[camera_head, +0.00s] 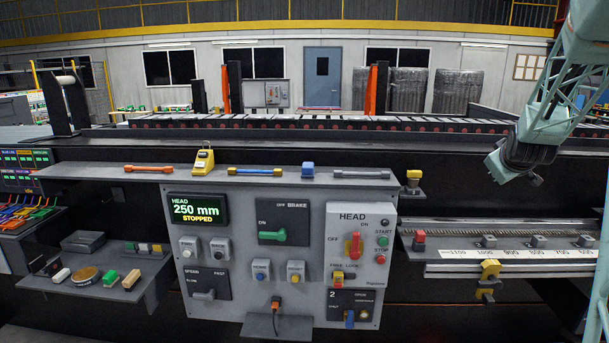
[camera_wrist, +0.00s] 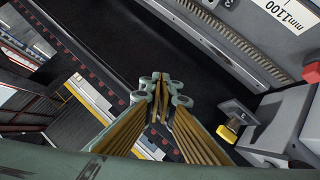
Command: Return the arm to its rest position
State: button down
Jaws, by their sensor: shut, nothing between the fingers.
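My gripper (camera_wrist: 160,92) shows in the wrist view with its green knuckles and brown ribbed fingers brought together and nothing between them. In the head view my arm (camera_head: 545,130) hangs in from the upper right, over the right end of the dark conveyor bed. Its dark wrist end (camera_head: 525,158) is bent down and left, above the scale rail and apart from it. The fingertips are hard to make out in the head view.
A grey control panel (camera_head: 240,290) with a display reading 250 mm STOPPED stands in the middle. A scale rail (camera_head: 520,254) with a yellow clamp (camera_head: 489,270) lies at right. A shelf (camera_head: 110,288) with small items is at left. A narrow ledge (camera_head: 140,180) holds several tools.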

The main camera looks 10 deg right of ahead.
jog(key=s+a+r+g+y, duration=0.15)
jog(key=s+a, duration=0.45)
jog(key=a, duration=0.6)
jog(key=s+a+r+y, duration=0.15)
jog(key=s+a, duration=0.35)
jog(key=a, duration=0.8)
jog(key=s+a+r+g+y, duration=0.1)
jog(key=s+a+r, duration=0.35)
jog(key=a, duration=0.75)
jog(key=s+a+f+g+y, duration=0.1)
jog(key=s+a+f, duration=0.1)
jog(key=s+a, duration=0.4)
jog(key=s+a+f+g+y, duration=0.1)
jog(key=s+a+f, duration=0.2)
jog(key=s, duration=1.4)
jog(key=s+a+f+g+y, duration=0.1)
jog(key=s+a+f, duration=0.1)
jog(key=s+a, duration=0.8)
jog(key=shift+s+a+f+m, duration=0.15)
jog(key=shift+s+a+m, duration=0.2)
jog(key=shift+s, duration=0.9)
notch_tip(320, 180, up, 7)
jog(key=p, duration=0.6)
jog(key=shift+f, duration=0.25)
notch_tip(320, 180, down, 20)
jog(key=b, duration=1.9)
jog(key=shift+b, duration=0.35)
